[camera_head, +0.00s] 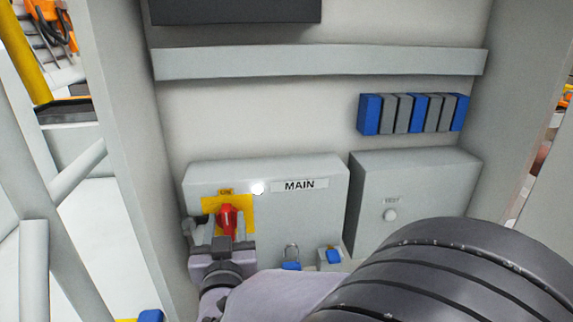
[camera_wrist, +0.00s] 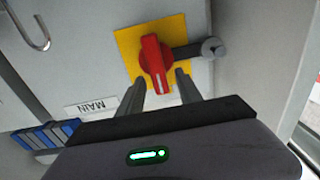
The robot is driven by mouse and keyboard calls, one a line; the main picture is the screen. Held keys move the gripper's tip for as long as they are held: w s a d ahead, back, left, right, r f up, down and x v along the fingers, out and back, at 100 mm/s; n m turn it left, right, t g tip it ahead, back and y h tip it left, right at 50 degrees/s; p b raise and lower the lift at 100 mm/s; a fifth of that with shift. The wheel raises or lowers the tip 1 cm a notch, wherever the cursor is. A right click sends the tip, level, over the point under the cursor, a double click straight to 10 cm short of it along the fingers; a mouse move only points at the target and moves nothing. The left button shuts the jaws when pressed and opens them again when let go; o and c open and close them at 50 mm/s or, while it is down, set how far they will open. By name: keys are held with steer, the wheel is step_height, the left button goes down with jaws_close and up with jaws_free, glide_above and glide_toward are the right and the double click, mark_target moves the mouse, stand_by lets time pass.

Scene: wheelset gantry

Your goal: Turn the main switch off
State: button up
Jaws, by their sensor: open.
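The main switch is a red rotary handle (camera_head: 228,219) on a yellow plate (camera_head: 246,205), at the left of a grey box with a MAIN label (camera_head: 299,185). An ON mark (camera_head: 225,191) shows above the handle. In the wrist view the red handle (camera_wrist: 155,63) stands close ahead of my fingertips, its white line pointing towards my gripper. My gripper (camera_wrist: 161,88) is open, with one finger to each side of the handle's near end. I cannot tell whether the fingers touch it. In the head view my gripper (camera_head: 222,243) partly covers the handle's lower part.
A grey box with a TEST button (camera_head: 390,215) stands to the right. A padlock (camera_head: 291,260) and a blue item (camera_head: 333,256) sit below the MAIN box. Blue and grey modules (camera_head: 412,113) are on the back wall. A hook (camera_wrist: 32,28) shows in the wrist view. Cabinet side walls bound the space.

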steer(key=shift+w+a, duration=0.1)
steer(key=shift+w, duration=0.4)
jaws_close()
stand_by(1.1)
